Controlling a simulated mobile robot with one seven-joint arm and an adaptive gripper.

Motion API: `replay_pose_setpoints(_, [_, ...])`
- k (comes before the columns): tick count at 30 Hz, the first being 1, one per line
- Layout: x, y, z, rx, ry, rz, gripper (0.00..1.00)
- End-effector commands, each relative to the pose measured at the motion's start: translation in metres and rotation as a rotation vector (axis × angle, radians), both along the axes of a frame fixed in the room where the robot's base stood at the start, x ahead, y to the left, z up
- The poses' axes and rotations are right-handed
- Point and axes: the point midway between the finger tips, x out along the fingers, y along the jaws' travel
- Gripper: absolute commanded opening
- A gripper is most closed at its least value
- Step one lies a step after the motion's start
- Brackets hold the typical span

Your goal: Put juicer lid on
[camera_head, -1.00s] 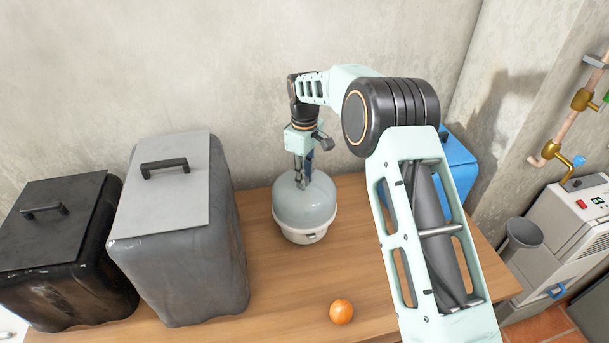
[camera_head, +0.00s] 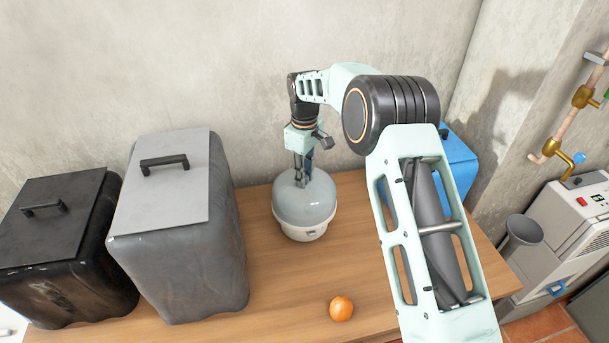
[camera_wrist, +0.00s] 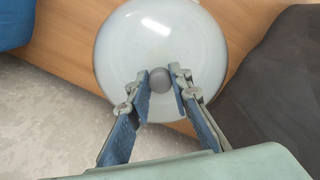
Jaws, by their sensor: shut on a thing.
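The juicer lid (camera_head: 299,202), a translucent pale dome, is over the white juicer base (camera_head: 303,232) on the wooden table. It looks level and close against the base's rim, but I cannot tell whether it is fully seated. My gripper (camera_head: 302,183) points down from above and is shut on the lid's knob. In the wrist view, the grey round knob (camera_wrist: 160,80) is between the two blue-padded fingers of my gripper (camera_wrist: 159,73), and the dome (camera_wrist: 125,45) hides the base below.
A grey lidded container (camera_head: 185,265) and a black one (camera_head: 65,275) stand to the left. An orange (camera_head: 341,309) lies near the table's front edge. A blue box (camera_head: 456,165) is behind my arm at right. The concrete wall (camera_head: 200,60) is close behind.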

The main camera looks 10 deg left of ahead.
Motion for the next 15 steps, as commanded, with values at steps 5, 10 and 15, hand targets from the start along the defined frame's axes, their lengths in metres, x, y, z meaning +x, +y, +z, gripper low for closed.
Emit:
replay_pose_setpoints(5, [-0.0004,-0.0003,-0.0012,-0.001,0.001,0.0,0.24])
replay_pose_setpoints(10, [-0.0005,-0.0002,-0.0012,-0.001,0.001,0.0,0.39])
replay_pose_setpoints(15, [-0.0005,-0.0002,-0.0011,-0.001,0.001,0.0,0.39])
